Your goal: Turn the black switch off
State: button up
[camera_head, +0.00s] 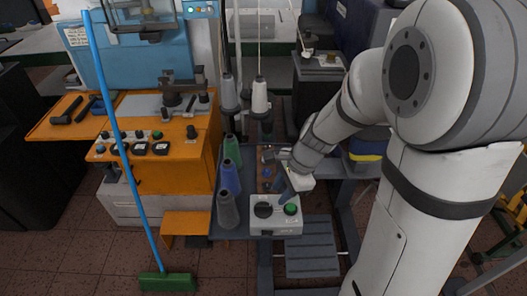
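A pale control box (277,220) sits at the near end of a dark narrow table. On its top, a round black switch (263,210) is at the left and a round green button (291,209) at the right. The angle the switch is turned to is too small to read. My gripper (286,192) points down just above the back of the box, behind and between the two controls. It appears apart from the black switch. Its fingertips are small and partly hidden, so its opening is unclear.
Several thread cones, green, blue and grey (228,210), stand left of the box. An orange machine (165,155) with knobs is further left. A blue-handled green broom (167,282) leans in front of it. A grey slatted shelf (311,257) lies below the box.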

aim_at(264, 205)
jog(key=a+f+m, duration=0.1)
jog(key=f, duration=0.1)
jog(key=w+a+f+m, duration=0.1)
jog(key=f, duration=0.2)
jog(key=w+a+f+m, duration=0.1)
jog(key=a+f+m, duration=0.1)
jog(key=f, duration=0.1)
jog(key=shift+f+p, duration=0.1)
jog(key=shift+p, duration=0.3)
grip_shut()
